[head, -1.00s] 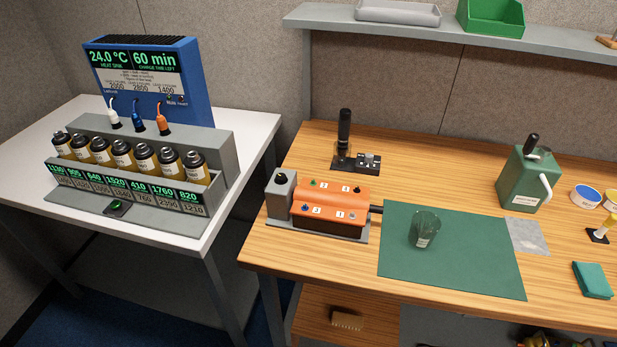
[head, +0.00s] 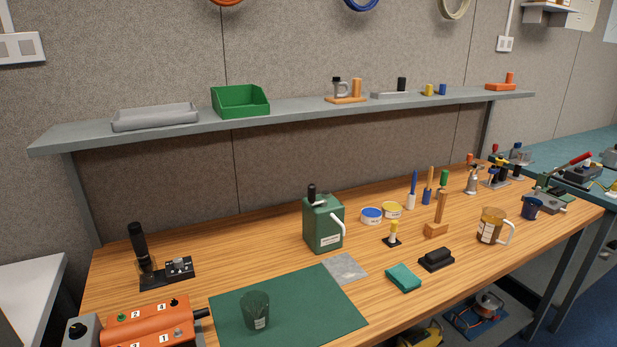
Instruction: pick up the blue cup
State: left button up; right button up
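A small dark blue cup (head: 531,207) stands upright near the right end of the wooden workbench, just right of an amber mug (head: 491,226) with a pale handle. A grey clamp-like device sits close behind and to the right of the cup. Neither of my grippers shows in the head view.
The wooden bench (head: 200,262) also holds a green mat (head: 228,325) with a dark glass (head: 255,310), a green can (head: 323,222), a teal cloth (head: 403,278) and a black block (head: 436,260). A grey shelf (head: 300,104) runs above the back. Bare bench lies in front of the mug.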

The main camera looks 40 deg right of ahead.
aim_at(531, 208)
jog(key=z, duration=2.55)
jog(key=i+u, duration=0.1)
jog(key=u, duration=0.25)
jog(key=i+l+u, duration=0.1)
jog(key=u, duration=0.25)
jog(key=i+l+u, duration=0.3)
jog(key=l, duration=0.3)
jog(key=i+l+u, duration=0.1)
jog(key=i+l, duration=0.15)
jog(key=i+l+u, duration=0.15)
jog(key=l, duration=0.25)
jog(key=i+l+u, duration=0.15)
jog(key=l, duration=0.2)
